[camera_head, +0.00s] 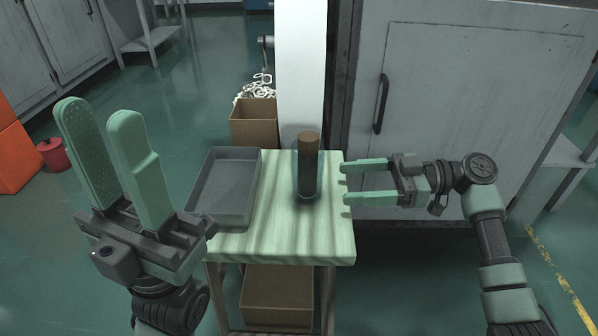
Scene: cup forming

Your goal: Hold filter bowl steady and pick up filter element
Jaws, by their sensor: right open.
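A brown cylindrical filter element (308,150) stands upright in a clear, bluish filter bowl (309,198) on the small light-green table (262,240). The element's top sticks out above the bowl. My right gripper (345,182) is open and empty at the table's right edge, its fingers pointing left at the bowl, with a gap between them and it. My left gripper (97,112) is raised at the left, close to the camera, with its fingers pointing up. Its fingers are apart and hold nothing. It is well away from the bowl.
A grey tray (255,190) lies on the table's left part. A cardboard box (254,128) with white rings stands behind the table, and another brown box (277,290) sits below it. A grey cabinet (470,90) stands behind at right. The table's front is clear.

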